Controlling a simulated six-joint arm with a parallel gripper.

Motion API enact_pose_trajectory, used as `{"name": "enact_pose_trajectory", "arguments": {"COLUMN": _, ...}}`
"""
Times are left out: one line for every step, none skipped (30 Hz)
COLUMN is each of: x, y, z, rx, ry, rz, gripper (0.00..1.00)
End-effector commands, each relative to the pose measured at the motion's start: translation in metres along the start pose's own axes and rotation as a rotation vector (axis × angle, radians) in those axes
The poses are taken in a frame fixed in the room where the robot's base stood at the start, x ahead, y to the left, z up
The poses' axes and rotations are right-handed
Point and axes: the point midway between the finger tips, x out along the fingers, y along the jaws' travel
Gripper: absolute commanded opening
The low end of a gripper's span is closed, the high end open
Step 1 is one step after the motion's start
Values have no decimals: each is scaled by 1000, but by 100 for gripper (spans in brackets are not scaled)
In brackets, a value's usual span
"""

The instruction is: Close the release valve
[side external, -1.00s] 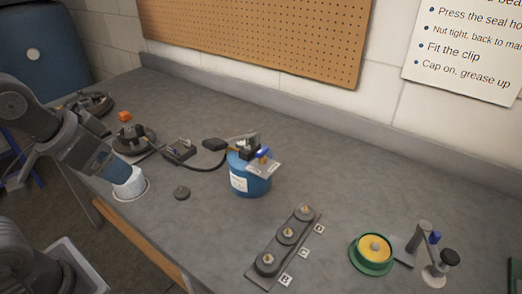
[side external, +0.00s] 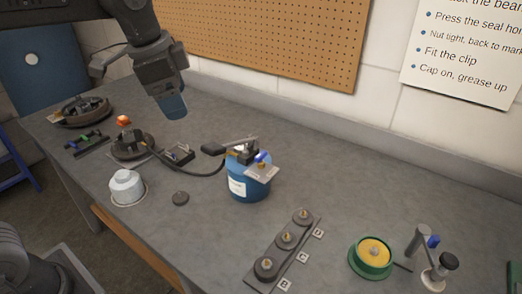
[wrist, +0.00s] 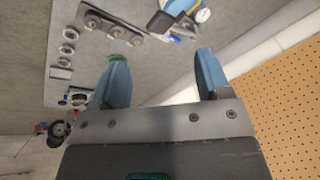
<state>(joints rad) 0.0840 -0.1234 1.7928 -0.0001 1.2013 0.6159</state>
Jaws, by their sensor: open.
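A blue canister (side external: 247,184) stands mid-bench with a grey pump lever and a black hose on top. On its top front is a small valve with a blue handle (side external: 262,157), above a tilted pale label plate; I take this as the release valve. My gripper (side external: 174,108) is in the air behind and left of the canister, apart from it. The wrist view shows its two blue fingers (wrist: 162,72) spread and empty. Part of the canister's top, with a round white gauge (wrist: 202,15), shows at that view's upper edge. The valve's exact setting is too small to tell.
A white capped container (side external: 126,188) and a dark disc (side external: 180,198) lie left of the canister. The hose runs left to a hub (side external: 133,145).

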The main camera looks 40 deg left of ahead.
Motion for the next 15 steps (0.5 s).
{"name": "enact_pose_trajectory", "arguments": {"x": 6, "y": -9, "z": -21, "rx": 83, "ry": -23, "rz": 21, "gripper": 70}}
{"name": "enact_pose_trajectory", "arguments": {"x": 10, "y": -13, "z": -31, "rx": 133, "ry": -35, "rz": 34, "gripper": 70}}
{"name": "enact_pose_trajectory", "arguments": {"x": 14, "y": -18, "z": -45, "rx": 200, "ry": -49, "rz": 50, "gripper": 70}}
{"name": "enact_pose_trajectory", "arguments": {"x": 18, "y": -22, "z": -55, "rx": 249, "ry": -59, "rz": 62, "gripper": 70}}
{"name": "enact_pose_trajectory", "arguments": {"x": 23, "y": -26, "z": -65, "rx": 301, "ry": -68, "rz": 75, "gripper": 70}}
{"name": "enact_pose_trajectory", "arguments": {"x": 30, "y": -30, "z": -78, "rx": 368, "ry": -80, "rz": 92, "gripper": 70}}
{"name": "enact_pose_trajectory", "arguments": {"x": 36, "y": -32, "z": -87, "rx": 418, "ry": -89, "rz": 107, "gripper": 70}}
{"name": "enact_pose_trajectory", "arguments": {"x": 42, "y": -35, "z": -96, "rx": 466, "ry": -97, "rz": 120, "gripper": 70}}
{"name": "enact_pose_trajectory", "arguments": {"x": 50, "y": -37, "z": -107, "rx": 528, "ry": -106, "rz": 139, "gripper": 70}}
{"name": "enact_pose_trajectory", "arguments": {"x": 57, "y": -39, "z": -115, "rx": 574, "ry": -112, "rz": 152, "gripper": 70}}
{"name": "enact_pose_trajectory", "arguments": {"x": 63, "y": -40, "z": -121, "rx": 617, "ry": -118, "rz": 166, "gripper": 70}}
{"name": "enact_pose_trajectory", "arguments": {"x": 71, "y": -41, "z": -130, "rx": 668, "ry": -123, "rz": 181, "gripper": 70}}
{"name": "enact_pose_trajectory", "arguments": {"x": 77, "y": -41, "z": -135, "rx": 703, "ry": -127, "rz": 192, "gripper": 70}}
{"name": "enact_pose_trajectory", "arguments": {"x": 82, "y": -42, "z": -139, "rx": 735, "ry": -130, "rz": 202, "gripper": 70}}
{"name": "enact_pose_trajectory", "arguments": {"x": 88, "y": -42, "z": -144, "rx": 772, "ry": -134, "rz": 214, "gripper": 70}}
